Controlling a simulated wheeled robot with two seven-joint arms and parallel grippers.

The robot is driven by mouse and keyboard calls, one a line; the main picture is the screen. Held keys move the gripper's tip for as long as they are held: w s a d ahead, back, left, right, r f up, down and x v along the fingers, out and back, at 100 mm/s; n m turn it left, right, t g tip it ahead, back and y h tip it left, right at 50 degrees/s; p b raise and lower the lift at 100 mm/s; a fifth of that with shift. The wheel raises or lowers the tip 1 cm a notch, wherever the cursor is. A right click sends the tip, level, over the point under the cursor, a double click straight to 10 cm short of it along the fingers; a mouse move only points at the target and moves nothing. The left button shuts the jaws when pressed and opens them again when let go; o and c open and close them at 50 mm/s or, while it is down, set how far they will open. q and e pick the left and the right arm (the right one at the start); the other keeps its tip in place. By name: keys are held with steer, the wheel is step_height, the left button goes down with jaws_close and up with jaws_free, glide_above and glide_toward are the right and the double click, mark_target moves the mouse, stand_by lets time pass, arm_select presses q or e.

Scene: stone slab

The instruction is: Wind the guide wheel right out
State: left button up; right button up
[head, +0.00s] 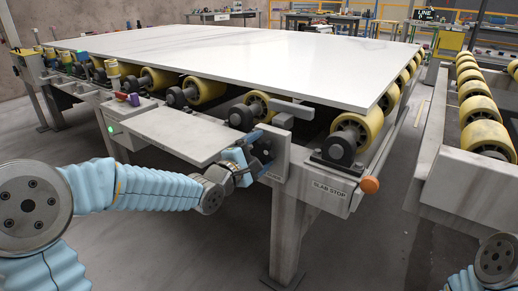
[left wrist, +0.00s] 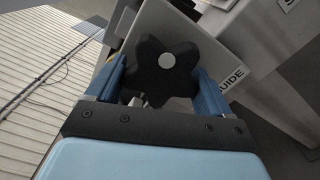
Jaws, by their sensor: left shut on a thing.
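The guide wheel (left wrist: 157,73) is a black, lobed star knob with a pale round centre. In the left wrist view it sits between the blue fingers of my left gripper (left wrist: 162,88), which is shut on it. Behind it is a pale plate with a "GUIDE" label (left wrist: 232,80). In the head view my left gripper (head: 250,157) reaches the dark wheel (head: 262,150) on the front of a grey bracket (head: 277,158), below a grey guide bar (head: 286,110). The fingers partly hide the wheel there. My right gripper is not in view.
A large white slab (head: 240,50) lies on yellow rollers (head: 207,88) above the bracket. A grey shelf (head: 167,133) is left of the wheel. The "SLAB STOP" label (head: 330,193) and orange knob (head: 369,185) are to the right. Another roller line (head: 487,138) stands at far right.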

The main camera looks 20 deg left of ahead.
arm_select(q)
steer(key=shift+f+n, duration=0.1)
steer(key=shift+n, duration=0.2)
steer(key=o, duration=0.9)
steer(key=shift+o, duration=0.2)
steer(key=p+v, duration=0.1)
steer(key=v, duration=1.3)
steer(key=shift+w, duration=0.15)
